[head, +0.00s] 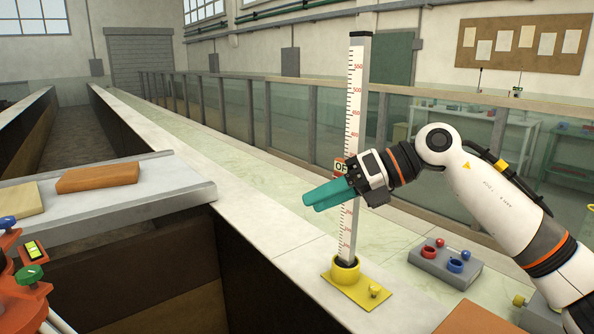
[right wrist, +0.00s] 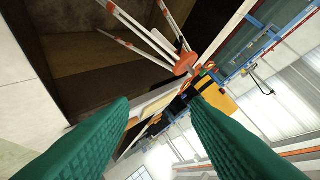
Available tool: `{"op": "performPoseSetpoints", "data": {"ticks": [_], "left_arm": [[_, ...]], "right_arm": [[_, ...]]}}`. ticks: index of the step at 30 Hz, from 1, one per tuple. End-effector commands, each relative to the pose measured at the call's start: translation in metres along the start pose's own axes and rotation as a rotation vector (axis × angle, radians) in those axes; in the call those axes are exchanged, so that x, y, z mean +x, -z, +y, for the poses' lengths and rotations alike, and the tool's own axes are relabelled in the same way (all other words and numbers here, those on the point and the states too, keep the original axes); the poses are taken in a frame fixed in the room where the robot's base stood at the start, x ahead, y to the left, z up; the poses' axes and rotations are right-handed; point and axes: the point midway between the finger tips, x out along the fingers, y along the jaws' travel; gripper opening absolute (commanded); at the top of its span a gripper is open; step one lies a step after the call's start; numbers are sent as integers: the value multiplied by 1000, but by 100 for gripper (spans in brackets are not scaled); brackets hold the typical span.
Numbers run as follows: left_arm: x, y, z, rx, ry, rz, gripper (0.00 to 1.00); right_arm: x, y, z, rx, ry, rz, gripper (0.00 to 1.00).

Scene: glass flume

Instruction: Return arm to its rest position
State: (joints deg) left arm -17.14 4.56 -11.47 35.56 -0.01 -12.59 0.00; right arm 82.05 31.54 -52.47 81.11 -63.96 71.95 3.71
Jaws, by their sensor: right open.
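My right arm (head: 490,195) comes in from the right, bent at a white elbow. It reaches left over the flume's ledge. My right gripper (head: 311,203) has teal fingers pointing left. It is in front of the white measuring staff (head: 354,110) and hides part of it. Whether it touches the staff I cannot tell. In the right wrist view the two ribbed fingers (right wrist: 160,103) stand apart with nothing between them. My left gripper is not in view.
The staff stands upright in a yellow base (head: 345,285) on the pale ledge. A grey block with red and blue knobs (head: 446,262) sits below my arm. A brick (head: 98,177) lies on a slab at left. An orange tripod head (right wrist: 186,63) shows in the wrist view.

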Motion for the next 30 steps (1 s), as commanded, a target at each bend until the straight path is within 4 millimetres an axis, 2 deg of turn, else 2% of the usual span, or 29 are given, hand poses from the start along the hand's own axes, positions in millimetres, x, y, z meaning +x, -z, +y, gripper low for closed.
{"op": "performPoseSetpoints", "data": {"ticks": [1,4,6,9,11,14,17,20,21,23,24,26,27,30], "left_arm": [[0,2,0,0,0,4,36],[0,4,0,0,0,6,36],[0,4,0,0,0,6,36],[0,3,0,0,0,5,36],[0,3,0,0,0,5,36],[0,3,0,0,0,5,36],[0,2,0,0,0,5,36],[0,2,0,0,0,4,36],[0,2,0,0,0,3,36],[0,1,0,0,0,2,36],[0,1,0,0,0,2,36],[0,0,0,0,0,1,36],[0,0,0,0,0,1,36],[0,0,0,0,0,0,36]], "right_arm": [[23,-6,-6,33,96,58,43],[52,-6,-24,138,303,242,43],[60,-6,-32,244,437,387,43],[59,-7,-30,438,593,599,43],[54,-11,-20,575,666,729,43],[41,-26,10,830,748,945,43],[28,-59,51,1115,775,1152,43],[21,-110,96,1422,742,1347,43],[21,-136,113,1549,712,1418,43],[20,-177,133,1730,652,1511,43],[22,-206,144,1846,602,1565,43],[25,-251,155,2016,514,1635,43],[27,-281,160,2126,448,1675,43],[33,-352,160,2366,269,1746,43]]}}
